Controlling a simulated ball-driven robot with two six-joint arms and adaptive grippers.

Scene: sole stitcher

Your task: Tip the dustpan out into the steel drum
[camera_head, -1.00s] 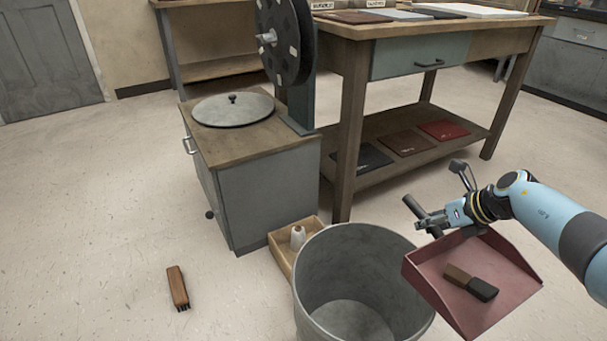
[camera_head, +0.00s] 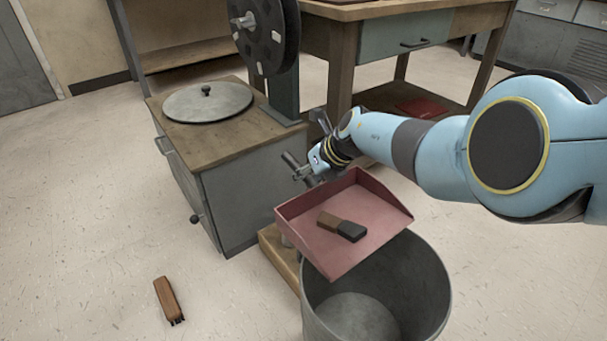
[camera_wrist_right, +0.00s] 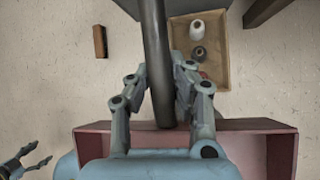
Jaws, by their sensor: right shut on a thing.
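The red dustpan (camera_head: 345,215) is held over the left part of the steel drum's (camera_head: 432,290) mouth. A brown and black block (camera_head: 342,227) lies in the pan. The drum stands open on the floor, and the bare part of its inside that shows looks empty. My right gripper (camera_head: 306,168) is shut on the dustpan's dark handle. In the right wrist view the handle (camera_wrist_right: 156,60) runs between the fingers (camera_wrist_right: 156,85), and the red pan (camera_wrist_right: 250,128) shows below. My left gripper is not in the head view; a gripper-like shape (camera_wrist_right: 28,160) shows at the lower left of the wrist view.
A brush (camera_head: 169,299) lies on the floor at the left. A wooden tray (camera_head: 276,250) with a white spool (camera_wrist_right: 197,29) sits beside the drum. A grey cabinet (camera_head: 225,195) bears a round lid (camera_head: 207,103). A workbench (camera_head: 340,60) stands behind.

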